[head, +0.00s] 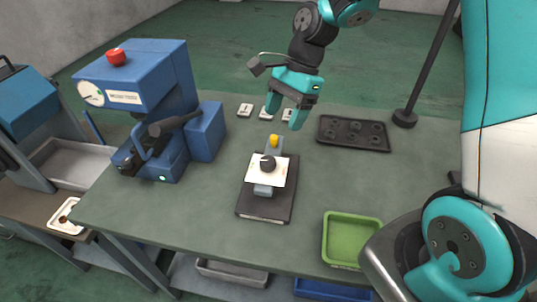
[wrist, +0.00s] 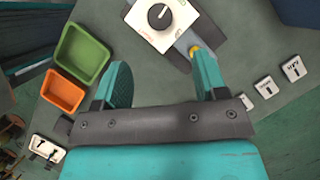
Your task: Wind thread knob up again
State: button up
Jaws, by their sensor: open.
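A dark round knob (head: 268,163) sits on a white dial plate (head: 281,172), mounted on a grey bracket over a dark base board (head: 262,207) on the bench. In the wrist view the knob (wrist: 160,15) has a white pointer mark, and the plate (wrist: 178,38) is cut by the top edge. A yellow tip (head: 273,140) stands on the bracket behind the plate. My gripper (head: 284,114) is open and empty, above and behind the knob. In the wrist view my gripper (wrist: 160,64) has its fingers wide apart, with the knob beyond them, untouched.
A blue machine (head: 135,85) with a red button and gauge stands left. A dark tray (head: 353,133) lies back right, a green tray (head: 351,239) front right. An orange tray (wrist: 62,91) shows in the wrist view. Small white blocks (head: 245,110) lie behind my gripper.

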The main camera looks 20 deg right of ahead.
aim_at(268, 160)
jog(key=p+x, duration=0.1)
jog(key=x, duration=1)
jog(key=shift+s+a+f, duration=0.1)
jog(key=shift+f, duration=0.2)
jog(key=c, duration=0.9)
